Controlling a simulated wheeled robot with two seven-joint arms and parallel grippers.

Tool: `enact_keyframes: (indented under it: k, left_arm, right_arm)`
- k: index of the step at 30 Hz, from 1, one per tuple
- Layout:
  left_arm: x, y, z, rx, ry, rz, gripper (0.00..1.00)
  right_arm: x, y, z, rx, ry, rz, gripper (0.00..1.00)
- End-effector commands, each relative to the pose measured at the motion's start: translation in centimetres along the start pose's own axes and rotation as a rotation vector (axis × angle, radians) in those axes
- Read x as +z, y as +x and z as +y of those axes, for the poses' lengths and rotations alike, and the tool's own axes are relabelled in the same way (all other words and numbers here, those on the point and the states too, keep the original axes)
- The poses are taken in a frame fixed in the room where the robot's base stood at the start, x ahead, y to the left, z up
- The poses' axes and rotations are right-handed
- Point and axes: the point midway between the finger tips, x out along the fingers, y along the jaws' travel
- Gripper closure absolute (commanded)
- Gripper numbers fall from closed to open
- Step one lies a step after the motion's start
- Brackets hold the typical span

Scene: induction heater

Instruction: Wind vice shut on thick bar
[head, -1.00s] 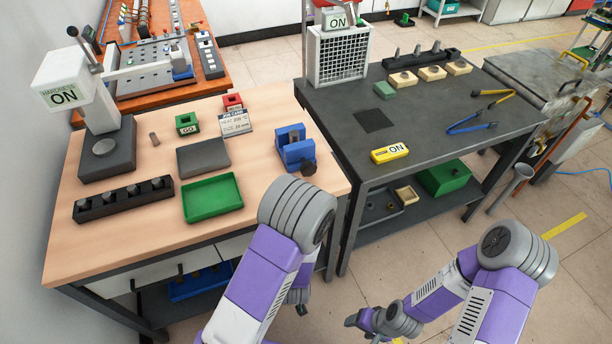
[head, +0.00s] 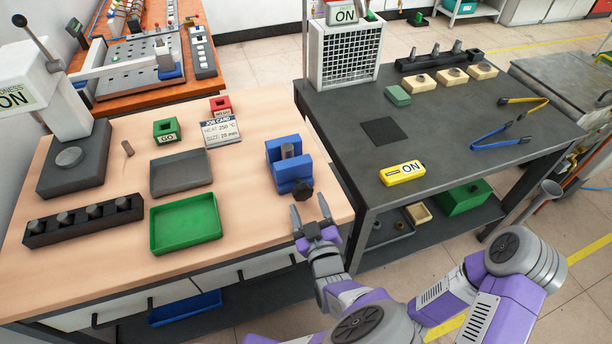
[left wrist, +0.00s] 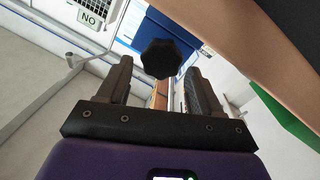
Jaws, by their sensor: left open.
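The blue vice (head: 290,176) stands at the right front of the wooden bench. A grey bar (head: 287,150) stands upright between its jaws; I cannot tell whether the jaws touch it. The vice's dark knob (head: 302,190) faces the bench's front edge. My left gripper (head: 310,207) is open and empty, just in front of the knob. In the left wrist view the knob (left wrist: 160,58) shows beyond and between the open fingers, with the blue vice (left wrist: 168,22) behind it. My right arm is at the lower right; its gripper is out of view.
A green tray (head: 186,224), a grey plate (head: 181,172) and a black rack (head: 84,221) of several pegs lie left of the vice. The job card (head: 221,131) is behind.

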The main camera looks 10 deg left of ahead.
Motion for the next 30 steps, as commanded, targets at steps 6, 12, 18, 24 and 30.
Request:
enact_keyframes:
  k: [6,12,18,24,30]
  left_arm:
    - [0.2,3.5,-0.2,-0.005,-0.001,0.001,0.35]
    - [0.2,6.1,-0.2,-0.003,-0.001,0.000,0.35]
    - [0.1,6.9,-0.1,-0.001,0.001,-0.002,0.35]
    - [0.1,6.9,-0.1,-0.001,0.001,-0.002,0.36]
    - [0.1,6.9,-0.1,-0.001,0.002,-0.002,0.67]
  right_arm:
    - [0.0,1.0,0.4,0.000,0.001,-0.001,0.35]
    - [0.0,1.5,0.6,0.000,0.001,-0.001,0.35]
    - [-0.1,1.6,0.6,0.000,0.001,0.000,0.35]
    - [-0.1,1.6,0.6,0.000,0.001,0.000,0.35]
    - [-0.1,1.6,0.6,0.000,0.001,0.000,0.35]
